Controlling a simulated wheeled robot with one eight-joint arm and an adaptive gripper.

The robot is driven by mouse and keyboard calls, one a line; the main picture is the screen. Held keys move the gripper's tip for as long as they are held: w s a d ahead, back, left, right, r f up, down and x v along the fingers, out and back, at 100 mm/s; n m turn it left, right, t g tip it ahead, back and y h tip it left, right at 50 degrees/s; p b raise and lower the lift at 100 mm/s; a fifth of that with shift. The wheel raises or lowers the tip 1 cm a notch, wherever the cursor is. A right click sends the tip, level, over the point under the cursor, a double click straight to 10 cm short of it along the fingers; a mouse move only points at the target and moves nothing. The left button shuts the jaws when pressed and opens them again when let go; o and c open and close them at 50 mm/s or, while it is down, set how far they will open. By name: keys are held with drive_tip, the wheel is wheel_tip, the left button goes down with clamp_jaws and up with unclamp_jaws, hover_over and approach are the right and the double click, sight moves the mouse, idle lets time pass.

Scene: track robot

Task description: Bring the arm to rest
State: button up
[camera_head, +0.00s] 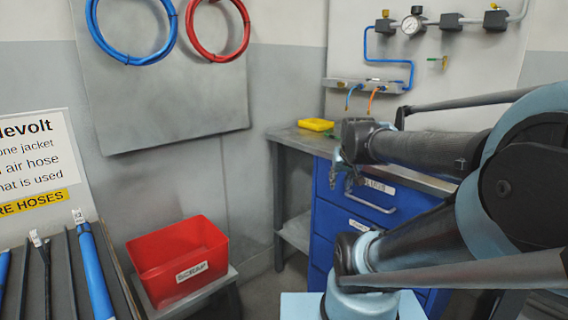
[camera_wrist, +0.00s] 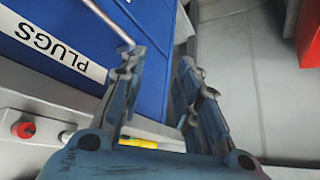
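My arm (camera_head: 425,145) reaches in from the right of the head view, over the front of the blue drawer cabinet (camera_head: 325,215). My gripper (camera_head: 342,172) hangs at the arm's end in front of the top drawer. In the wrist view my gripper (camera_wrist: 160,75) is open, its two fingers apart with nothing held between them. The top drawer's metal handle (camera_head: 372,204) also shows in the wrist view (camera_wrist: 108,22), its end close beside the left finger. I cannot tell whether they touch. The drawer label (camera_wrist: 52,42) reads PLUGS.
A red SCRAP bin (camera_head: 178,262) stands on a low stand to the left. Blue hoses (camera_head: 95,270) lie in a rack at lower left. Air fittings and a gauge (camera_head: 412,25) are on the back wall.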

drive_tip(key=s+f+g, duration=0.4)
drive_tip(key=s+f, duration=0.6)
drive_tip(key=s, duration=0.5)
drive_tip(key=shift+d+f+g, duration=0.15)
drive_tip(key=shift+f+g, duration=0.15)
drive_tip(key=shift+g, duration=0.1)
drive_tip(key=shift+w, duration=0.1)
drive_tip(key=shift+w+f, duration=0.2)
drive_tip(key=shift+w, duration=0.25)
